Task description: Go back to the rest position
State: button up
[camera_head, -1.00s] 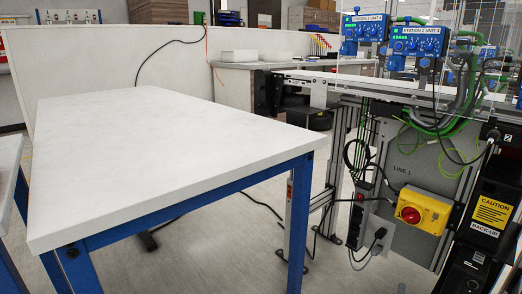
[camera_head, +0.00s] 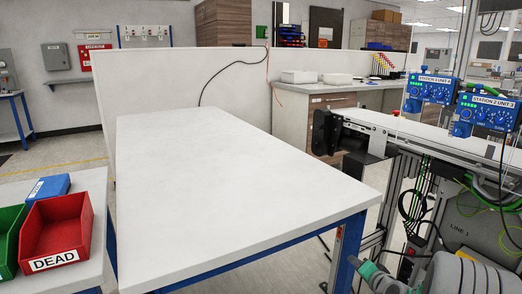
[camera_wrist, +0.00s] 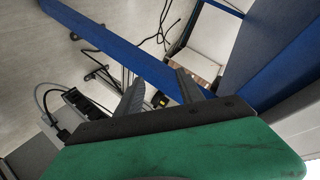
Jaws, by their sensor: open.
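My gripper (camera_wrist: 160,95) shows in the wrist view with its two dark fingers apart and nothing between them. Its green body fills the bottom of that view. It hangs over the floor beside a blue table leg or beam (camera_wrist: 120,50). In the head view, part of my arm shows at the bottom right, in front of the conveyor side; my gripper's fingers are not visible there.
A bare white table (camera_head: 230,190) fills the middle. A red bin marked DEAD (camera_head: 57,235), a green bin (camera_head: 10,240) and a blue bin (camera_head: 47,187) stand on a side table at left. The conveyor (camera_head: 430,135) with blue control units (camera_head: 430,90) is at right.

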jog(key=s+a+r+n+g+y+p, duration=0.3)
jog(key=a+r+p, duration=0.4)
jog(key=a+r, duration=0.6)
jog(key=s+a+r+n+g+h+p, duration=0.1)
jog(key=s+a+r+n+g+p, duration=0.1)
jog(key=s+r+p, duration=0.3)
jog(key=s+a+r+n+g+h+p, duration=0.1)
jog(key=s+a+r+n+g+p, duration=0.1)
jog(key=s+r, duration=0.6)
jog(key=s+a+r+n+g+h+p, duration=0.1)
jog(key=s+a+r+p, duration=0.5)
jog(key=s, duration=0.6)
jog(key=shift+s+a+r+n+g+p, duration=0.2)
jog(key=shift+a+r+n+g+p, duration=0.2)
jog(key=shift+r+n+g+p, duration=0.6)
jog(key=shift+f, duration=0.25)
